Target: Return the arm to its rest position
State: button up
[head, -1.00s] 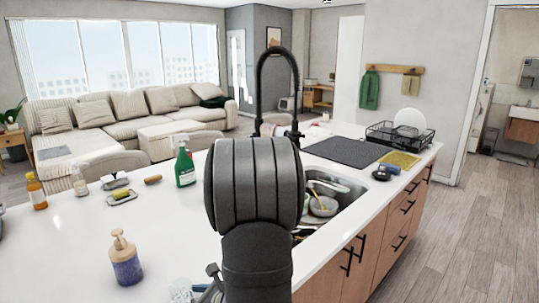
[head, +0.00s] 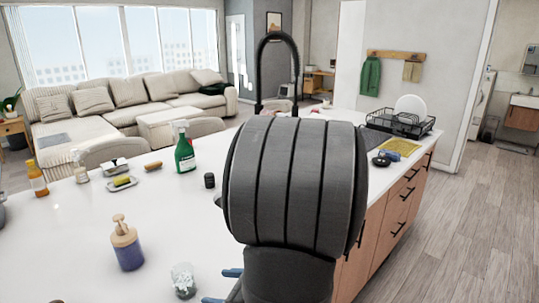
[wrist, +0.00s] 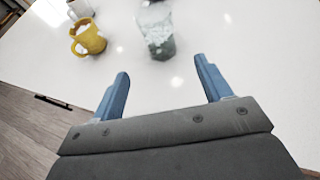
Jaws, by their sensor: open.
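My gripper (wrist: 161,70) is open in the wrist view, with its two blue fingers spread apart and nothing between them. It is over the white countertop (wrist: 235,45). A clear glass (wrist: 158,38) with pale contents lies ahead of the fingertips, apart from them. In the head view, my dark arm fills the middle and hides most of the sink. The blue fingertips (head: 224,286) show at the bottom edge beside the glass (head: 184,281).
A yellow mug (wrist: 88,38) stands left of the glass in the wrist view. In the head view, a soap dispenser (head: 126,243), green spray bottle (head: 184,152), sponge dish (head: 122,183) and orange bottle (head: 37,178) stand on the counter. A black faucet (head: 262,70) rises behind my arm.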

aim_at(193, 286)
jog(key=shift+s+d+r, duration=0.2)
jog(key=shift+d+r, duration=0.05)
jog(key=shift+d, duration=0.25)
jog(key=x, duration=1.2)
jog(key=shift+a+f, duration=0.1)
jog(key=shift+f, duration=0.15)
jog(key=r, duration=0.4)
jog(key=shift+d+r, duration=0.2)
jog(key=shift+r, duration=0.2)
jog(key=d+r, duration=0.7)
jog(key=d, duration=0.4)
jog(key=w+d+f+m+t+h, duration=0.1)
jog(key=w+d+m+t, duration=0.1)
jog(key=w, duration=0.3)
jog(key=w+d+f+m+t+h, duration=0.1)
jog(key=w+d+m+t+h, duration=0.1)
jog(key=w, duration=0.4)
jog(key=shift+w+f+m+t+h, duration=0.35)
jog(key=shift+m+t, duration=0.25)
jog(key=shift+m, duration=0.1)
jog(key=shift+d, duration=0.1)
